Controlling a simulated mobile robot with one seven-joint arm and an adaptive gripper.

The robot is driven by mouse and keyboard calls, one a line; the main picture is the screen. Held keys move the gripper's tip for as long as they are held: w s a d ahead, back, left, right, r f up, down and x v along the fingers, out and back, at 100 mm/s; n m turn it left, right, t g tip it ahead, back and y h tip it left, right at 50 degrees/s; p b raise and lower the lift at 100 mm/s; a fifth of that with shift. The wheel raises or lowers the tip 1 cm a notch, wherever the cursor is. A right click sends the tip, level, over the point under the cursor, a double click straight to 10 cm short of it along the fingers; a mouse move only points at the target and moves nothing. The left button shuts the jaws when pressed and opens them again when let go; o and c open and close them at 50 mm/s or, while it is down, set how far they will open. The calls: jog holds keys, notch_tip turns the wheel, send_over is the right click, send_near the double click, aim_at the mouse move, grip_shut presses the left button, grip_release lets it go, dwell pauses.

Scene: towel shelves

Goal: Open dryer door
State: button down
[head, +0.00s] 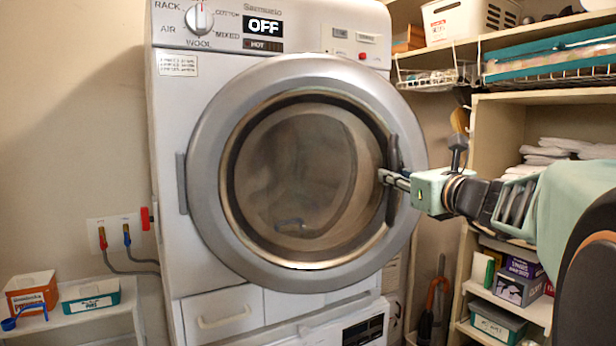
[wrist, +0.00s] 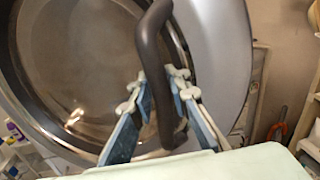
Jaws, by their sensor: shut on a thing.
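The dryer door (head: 212,225) is a round grey ring with a glass window, and it looks closed against the white dryer (head: 175,90). Its hinge side is at the left, and a dark curved vertical handle (head: 392,165) is at the right of the window. The handle also shows in the wrist view (wrist: 150,62). My gripper (head: 388,178) reaches in from the right and is shut on the handle. In the wrist view its fingers (wrist: 158,100) lie on both sides of the handle. The dryer's display reads OFF.
Shelves (head: 500,112) with towels, boxes and baskets stand close at the right, beside my arm. A low white shelf (head: 75,322) with two small boxes is at the lower left. A red and a blue valve with hoses are on the wall there. Space before the door's left is clear.

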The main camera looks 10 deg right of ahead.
aim_at(386, 127)
jog(key=shift+s+a, duration=0.1)
jog(key=shift+s, duration=0.1)
jog(key=shift+w, duration=0.1)
jog(key=c, duration=1.9)
grip_release()
jog(key=shift+r, duration=0.1)
notch_tip(386, 127, up, 10)
jog(key=shift+f, duration=0.1)
